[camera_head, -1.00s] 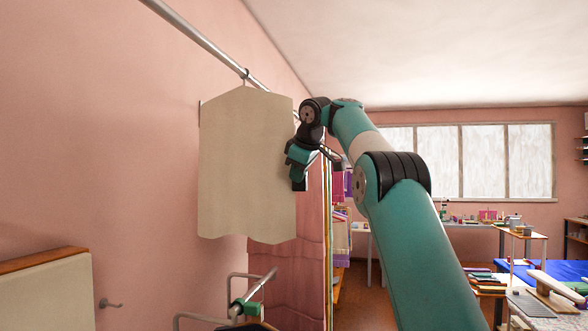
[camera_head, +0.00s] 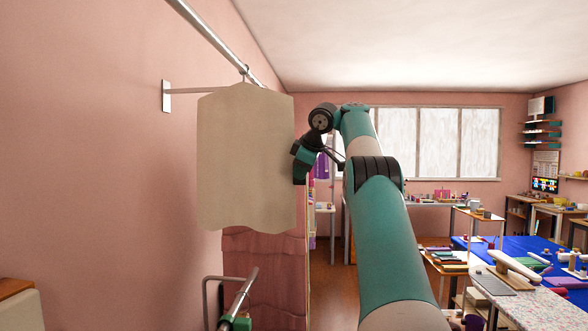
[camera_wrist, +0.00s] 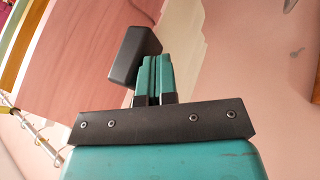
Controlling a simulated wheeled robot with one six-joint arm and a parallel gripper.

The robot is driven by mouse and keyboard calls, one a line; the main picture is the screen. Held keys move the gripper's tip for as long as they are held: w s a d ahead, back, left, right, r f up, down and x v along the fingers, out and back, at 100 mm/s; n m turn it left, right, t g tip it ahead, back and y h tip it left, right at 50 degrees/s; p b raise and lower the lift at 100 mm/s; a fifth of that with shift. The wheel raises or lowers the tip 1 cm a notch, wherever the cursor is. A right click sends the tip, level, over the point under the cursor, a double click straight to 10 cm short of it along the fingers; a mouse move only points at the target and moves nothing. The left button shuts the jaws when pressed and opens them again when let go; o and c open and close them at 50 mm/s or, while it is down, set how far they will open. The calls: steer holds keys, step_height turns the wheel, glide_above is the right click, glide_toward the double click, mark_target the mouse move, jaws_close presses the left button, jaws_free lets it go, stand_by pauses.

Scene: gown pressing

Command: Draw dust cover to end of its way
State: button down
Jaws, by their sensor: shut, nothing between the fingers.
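A pale beige cloth (camera_head: 245,160) hangs from a hook on the rail in the head view. Behind and below it hangs a pink pleated cloth (camera_head: 265,270), which also shows in the wrist view (camera_wrist: 75,45). I cannot tell for sure which of the two is the dust cover. My gripper (camera_head: 300,172) is at the right edge of the beige cloth; whether it touches is not clear. In the wrist view my gripper (camera_wrist: 156,62) has its teal fingers together and empty. A dark block (camera_wrist: 135,55) shows beside the fingertips.
A metal rail (camera_head: 215,38) runs along the pink wall, with a wall bracket (camera_head: 166,96). A tubular metal frame (camera_head: 235,295) stands low in front. A rod with rings (camera_wrist: 35,135) shows in the wrist view. Cluttered tables, one blue (camera_head: 520,262), stand at the right.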

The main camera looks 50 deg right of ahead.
steer(key=shift+s, duration=0.15)
steer(key=shift+s+f+b, duration=0.1)
steer(key=shift+f+b, duration=0.1)
steer(key=shift+b, duration=0.25)
steer(key=a+f+p+v, duration=0.1)
steer(key=a+p+v, duration=0.1)
steer(key=v, duration=1)
steer(key=shift+s+a+p, duration=0.3)
steer(key=shift+a, duration=0.05)
steer(key=shift+r, duration=0.1)
